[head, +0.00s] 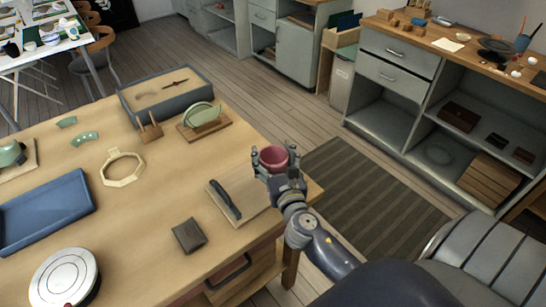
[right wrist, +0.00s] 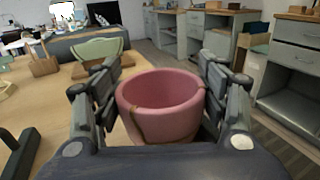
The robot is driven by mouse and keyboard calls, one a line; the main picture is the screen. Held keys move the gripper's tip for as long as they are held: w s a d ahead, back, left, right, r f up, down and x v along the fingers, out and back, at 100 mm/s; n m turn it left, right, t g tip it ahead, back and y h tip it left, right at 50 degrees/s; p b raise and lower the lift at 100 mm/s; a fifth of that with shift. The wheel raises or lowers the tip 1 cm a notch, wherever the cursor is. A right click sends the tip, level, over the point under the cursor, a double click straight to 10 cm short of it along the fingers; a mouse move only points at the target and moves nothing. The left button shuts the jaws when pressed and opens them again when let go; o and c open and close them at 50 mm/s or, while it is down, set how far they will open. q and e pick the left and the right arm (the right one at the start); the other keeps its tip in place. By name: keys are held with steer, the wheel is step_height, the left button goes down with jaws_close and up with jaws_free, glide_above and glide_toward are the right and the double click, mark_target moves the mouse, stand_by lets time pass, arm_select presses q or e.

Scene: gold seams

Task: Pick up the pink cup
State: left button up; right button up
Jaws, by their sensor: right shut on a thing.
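The pink cup (head: 273,157) is at the right edge of the wooden table in the head view. It fills the middle of the right wrist view (right wrist: 160,104), upright, with thin gold-brown seams on its wall. My right gripper (head: 272,163) is shut on the cup, with one finger on each side of it. The cup's lower part is hidden behind the gripper's palm, so I cannot tell whether it touches the surface below. My left gripper is not in view.
A board (head: 253,199) with a dark bar lies beside the gripper. A brown block (head: 189,235), a blue tray (head: 45,210), a cream ring frame (head: 123,170) and a green plate piece in a wooden stand (head: 203,129) share the table. Striped mat (head: 365,200) covers the floor at right.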

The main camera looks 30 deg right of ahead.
step_height(320, 180, up, 3)
steer(key=shift+r+p, duration=0.15)
steer(key=shift+p, duration=0.5)
steer(key=shift+s, duration=0.15)
steer(key=d+r+b+v, duration=0.1)
steer(key=b+v, duration=0.2)
steer(key=v, duration=1.2)
steer(key=shift+s+r, duration=0.35)
steer(key=shift+s, duration=0.2)
